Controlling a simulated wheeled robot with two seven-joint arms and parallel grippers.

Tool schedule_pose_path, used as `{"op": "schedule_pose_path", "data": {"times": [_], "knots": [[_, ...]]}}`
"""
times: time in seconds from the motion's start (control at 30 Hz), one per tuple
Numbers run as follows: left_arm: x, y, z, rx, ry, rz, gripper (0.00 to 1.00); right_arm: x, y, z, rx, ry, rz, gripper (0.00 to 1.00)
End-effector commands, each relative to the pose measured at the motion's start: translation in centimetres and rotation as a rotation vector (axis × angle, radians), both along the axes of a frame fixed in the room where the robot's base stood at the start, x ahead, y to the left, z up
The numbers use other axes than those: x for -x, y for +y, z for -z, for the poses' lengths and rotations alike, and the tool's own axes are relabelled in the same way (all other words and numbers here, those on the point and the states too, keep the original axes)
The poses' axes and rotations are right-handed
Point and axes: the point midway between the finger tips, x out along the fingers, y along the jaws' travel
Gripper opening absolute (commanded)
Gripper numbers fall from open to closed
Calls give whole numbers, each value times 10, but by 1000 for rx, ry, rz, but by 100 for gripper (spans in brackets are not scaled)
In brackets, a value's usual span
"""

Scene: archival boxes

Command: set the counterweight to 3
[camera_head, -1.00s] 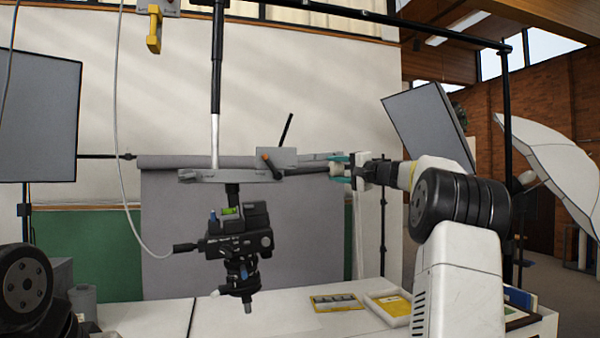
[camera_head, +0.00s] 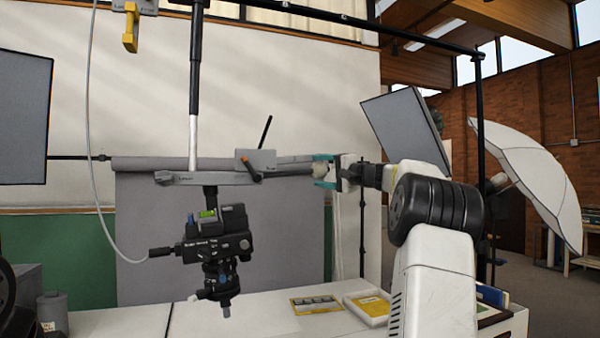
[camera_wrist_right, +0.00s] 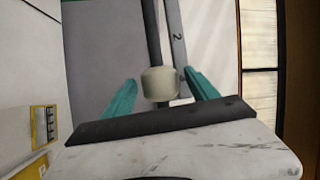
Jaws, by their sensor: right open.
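The counterweight is a small pale cylinder (camera_wrist_right: 160,84) on a dark rod (camera_wrist_right: 151,30) in the right wrist view. It also shows at the right end of the boom (camera_head: 215,178) in the head view (camera_head: 319,170). Beside the rod is a grey scale bar (camera_wrist_right: 175,25) with a readable "2"; a mark nearer the counterweight is partly hidden. My right gripper (camera_wrist_right: 161,80) is open, with a teal finger on each side of the counterweight and visible gaps to it. It also shows in the head view (camera_head: 323,171). My left gripper is out of view.
A black camera head (camera_head: 215,240) hangs below the boom, with a cable at its left. A white table (camera_head: 260,310) below holds a yellow-edged card (camera_head: 316,304) and a yellow-and-white box (camera_head: 370,308). A grey panel (camera_head: 405,125) and white umbrella (camera_head: 530,180) stand at right.

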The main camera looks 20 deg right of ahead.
Motion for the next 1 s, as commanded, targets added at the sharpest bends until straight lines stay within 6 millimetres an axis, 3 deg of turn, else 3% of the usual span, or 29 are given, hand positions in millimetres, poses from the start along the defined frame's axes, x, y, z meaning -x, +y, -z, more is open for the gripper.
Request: {"op": "schedule_pose_path", "data": {"times": [0.4, 1.0], "knots": [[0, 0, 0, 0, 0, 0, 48, 57, -28, 6, 0, 1, 3, 68], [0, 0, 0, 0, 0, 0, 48, 64, -27, 7, 4, 5, -3, 68]]}}
